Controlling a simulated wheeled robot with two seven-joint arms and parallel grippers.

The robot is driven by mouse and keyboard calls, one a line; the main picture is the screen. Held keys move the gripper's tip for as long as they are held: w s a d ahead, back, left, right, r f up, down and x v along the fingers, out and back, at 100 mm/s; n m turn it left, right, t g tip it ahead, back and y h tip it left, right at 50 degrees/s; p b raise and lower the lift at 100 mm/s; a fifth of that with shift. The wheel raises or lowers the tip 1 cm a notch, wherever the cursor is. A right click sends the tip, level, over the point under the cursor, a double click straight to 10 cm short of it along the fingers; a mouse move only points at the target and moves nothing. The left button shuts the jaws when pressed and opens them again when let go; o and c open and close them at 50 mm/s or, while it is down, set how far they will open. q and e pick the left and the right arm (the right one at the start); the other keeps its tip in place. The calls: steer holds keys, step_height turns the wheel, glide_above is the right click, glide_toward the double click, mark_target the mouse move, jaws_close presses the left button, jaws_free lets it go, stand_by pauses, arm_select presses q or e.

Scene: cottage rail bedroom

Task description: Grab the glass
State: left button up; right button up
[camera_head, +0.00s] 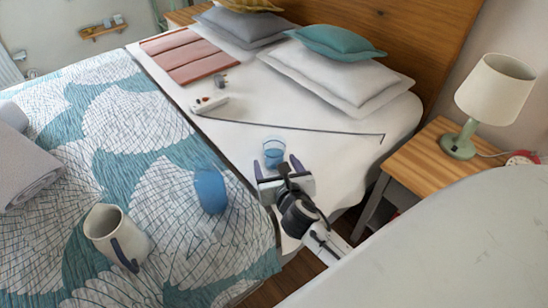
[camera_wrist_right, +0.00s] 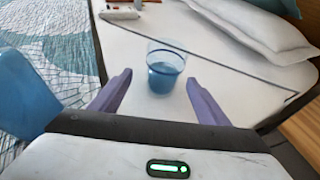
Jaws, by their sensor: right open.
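The glass (camera_head: 274,152) is a small clear tumbler with blue in its lower part, upright on the white sheet of the bed. It also shows in the right wrist view (camera_wrist_right: 165,68), beyond and between my fingertips. My right gripper (camera_head: 278,168) is open, just on the near side of the glass, with its two purple fingers pointing at it. The fingers show apart in the right wrist view (camera_wrist_right: 158,85), with nothing held between them. My left gripper is not in view.
A blue cup (camera_head: 210,190) and a cream mug (camera_head: 116,236) lie on the patterned cover. A thin dark rod (camera_head: 300,127) crosses the sheet behind the glass. Pillows (camera_head: 340,75) lie farther back. A nightstand (camera_head: 425,160) with a lamp (camera_head: 492,95) stands at the right.

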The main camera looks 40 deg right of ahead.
steer(key=b+x, duration=0.1)
steer(key=x, duration=0.5)
steer(key=shift+s+d, duration=0.1)
steer(key=shift+d, duration=0.1)
steer(key=c, duration=1.3)
